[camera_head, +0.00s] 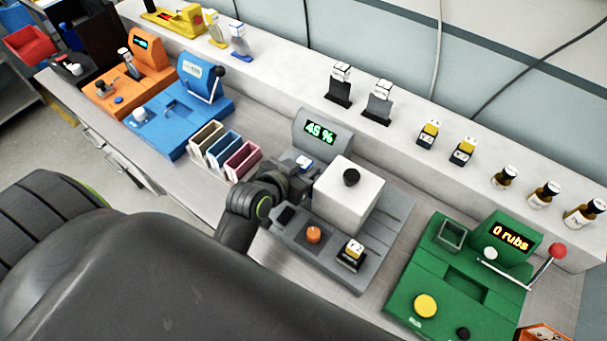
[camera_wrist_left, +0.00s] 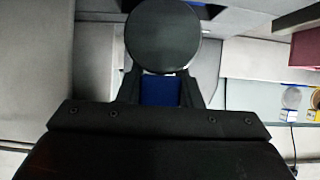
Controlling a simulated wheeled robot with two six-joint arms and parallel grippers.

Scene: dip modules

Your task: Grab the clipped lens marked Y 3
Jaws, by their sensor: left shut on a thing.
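My left gripper (camera_head: 298,174) is low over the left end of the grey machine, beside its white box. It is shut on a blue piece with a white top (camera_head: 304,163). In the left wrist view the blue piece (camera_wrist_left: 160,92) sits between the fingers, with a dark round disc (camera_wrist_left: 163,37) just beyond. I cannot tell whether the disc belongs to it, and no mark reads on it. I cannot tell which thing is the lens marked Y 3. A yellow-and-white-topped black block (camera_head: 352,253) sits on the grey machine. My right gripper is not in view.
The grey machine (camera_head: 340,263) shows 45 % and carries a white box (camera_head: 348,197) with a black knob. A green machine (camera_head: 425,268) stands right, blue and orange ones left. Coloured bins (camera_head: 242,160) are close left of my gripper. Labelled blocks and bottles line the back ledge.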

